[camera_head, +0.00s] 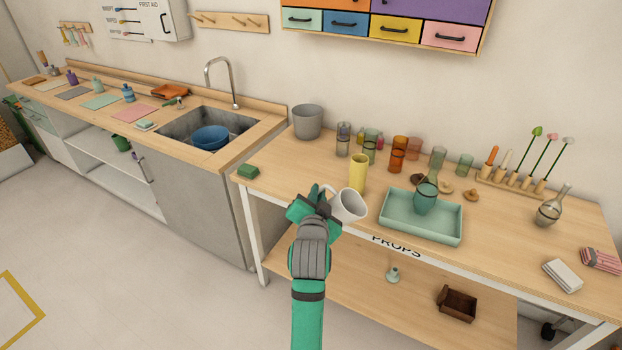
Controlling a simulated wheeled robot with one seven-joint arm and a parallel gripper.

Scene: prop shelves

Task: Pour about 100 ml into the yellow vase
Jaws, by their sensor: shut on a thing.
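The yellow vase (358,174) is a tall, narrow vessel standing upright on the wooden props table, near its front left part. My gripper (322,202) is shut on a white jug (349,206), in front of the vase and slightly left of it. The jug looks tilted, with its wide part to the right. In the picture it overlaps the foot of the vase, and I cannot tell whether they touch. My gripper hides part of the jug's left side. The jug's contents and any liquid in the vase cannot be seen.
A mint tray (462,228) holding a teal carafe (425,196) is right of the vase. Several coloured glasses (397,160) stand behind.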

